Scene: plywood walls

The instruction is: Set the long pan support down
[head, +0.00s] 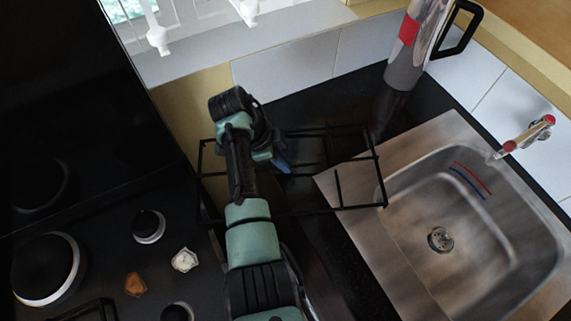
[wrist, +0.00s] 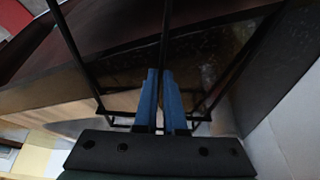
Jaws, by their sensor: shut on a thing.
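The long pan support (head: 375,168), a black wire frame, is in my gripper (head: 281,164). In the head view it spans from the stove's right edge, across the dark worktop, to the sink's left rim. It appears raised, but its exact height is hard to tell. In the wrist view, the blue fingers of my gripper (wrist: 162,95) are shut on a middle bar of the pan support (wrist: 165,40). Its side bars run past on both sides. My arm hides part of the frame in the head view.
The black stove (head: 95,240) with round burners is at the left. A brown piece (head: 135,285) and a whitish piece (head: 185,260) lie on it. The steel sink (head: 400,255) with a tap (head: 525,138) is at the right. A silver-and-red container (head: 405,70) stands at the back.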

